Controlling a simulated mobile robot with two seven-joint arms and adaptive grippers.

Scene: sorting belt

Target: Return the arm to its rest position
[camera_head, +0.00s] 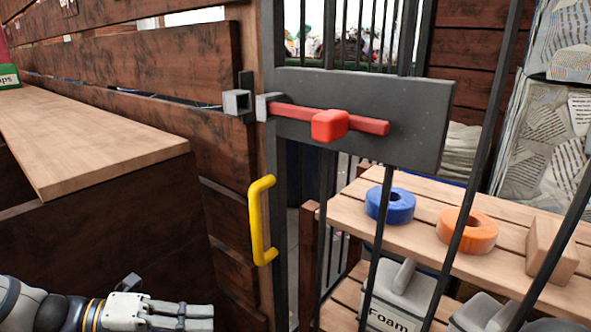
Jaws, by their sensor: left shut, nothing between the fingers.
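My left arm comes in at the bottom left, and its gripper (210,318) is shut and empty, with the fingers pointing right. It is low in front of the dark wooden panelling, well below and left of the yellow handle (257,222) and touching nothing that I can see. My right gripper is not in view.
A barred gate with a grey plate (420,120) carries a red bolt (330,125); no red shows between the gate's bracket and the post's catch (236,102). A wooden counter (85,130) juts out at left. Behind the bars, a shelf (345,213) holds blue (390,206) and orange (466,231) rings.

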